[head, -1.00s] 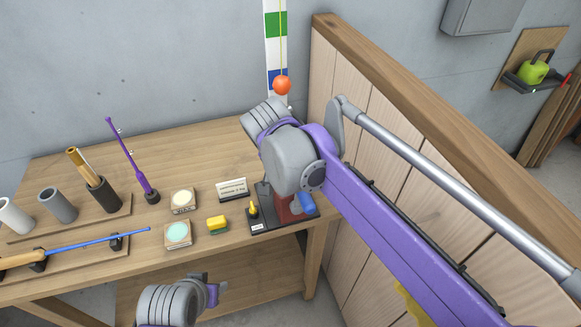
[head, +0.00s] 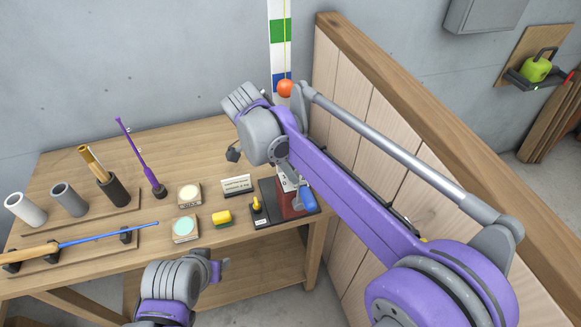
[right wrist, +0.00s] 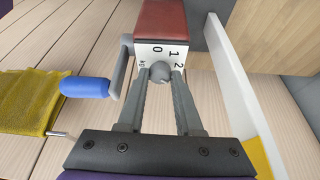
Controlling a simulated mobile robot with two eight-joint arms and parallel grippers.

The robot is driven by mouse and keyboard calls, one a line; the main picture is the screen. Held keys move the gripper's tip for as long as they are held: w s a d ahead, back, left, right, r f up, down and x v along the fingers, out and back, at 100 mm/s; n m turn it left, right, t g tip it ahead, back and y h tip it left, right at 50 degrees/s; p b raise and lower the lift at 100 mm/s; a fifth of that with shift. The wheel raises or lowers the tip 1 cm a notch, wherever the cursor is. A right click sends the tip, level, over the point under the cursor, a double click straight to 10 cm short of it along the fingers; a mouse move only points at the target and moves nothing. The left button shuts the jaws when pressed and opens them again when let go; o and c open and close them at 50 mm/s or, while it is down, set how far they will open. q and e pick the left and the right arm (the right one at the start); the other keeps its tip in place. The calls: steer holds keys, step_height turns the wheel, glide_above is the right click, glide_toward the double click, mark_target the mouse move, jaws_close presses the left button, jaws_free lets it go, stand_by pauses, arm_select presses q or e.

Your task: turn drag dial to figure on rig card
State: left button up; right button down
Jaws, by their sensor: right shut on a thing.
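The drag dial is a small grey knob (right wrist: 160,73) on the white face of a red reel (right wrist: 160,18). The figures 0, 1 and 2 show around it in the right wrist view. My right gripper (right wrist: 162,80) is shut on the knob, a fingertip on each side. I cannot read any pointer mark. In the head view the reel (head: 287,208) stands on a dark base at the bench's right end, partly under my right arm. The rig card (head: 236,185) stands left of it, its print too small to read. My left gripper (head: 222,265) is low before the bench, its jaws unclear.
A blue crank handle (right wrist: 85,88) sticks out beside the reel. A wood-panelled partition (head: 345,110) closes the right side. A yellow cloth (right wrist: 28,100) hangs near the reel.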

arm_select(q)
steer(key=shift+w+r, duration=0.2)
steer(key=shift+r, duration=0.15)
arm_select(e)
steer(key=shift+w+m+g, duration=0.1)
steer(key=shift+m+g, duration=0.3)
steer(key=shift+m, duration=0.7)
steer(key=c, duration=0.6)
jaws_free()
arm_select(q)
steer(key=shift+w+r+p, duration=0.4)
steer(key=shift+r+p, duration=0.2)
steer(key=shift+r, duration=0.1)
arm_select(e)
steer(key=v, duration=1)
steer(key=shift+a+r, duration=0.25)
steer(key=shift+r, duration=0.1)
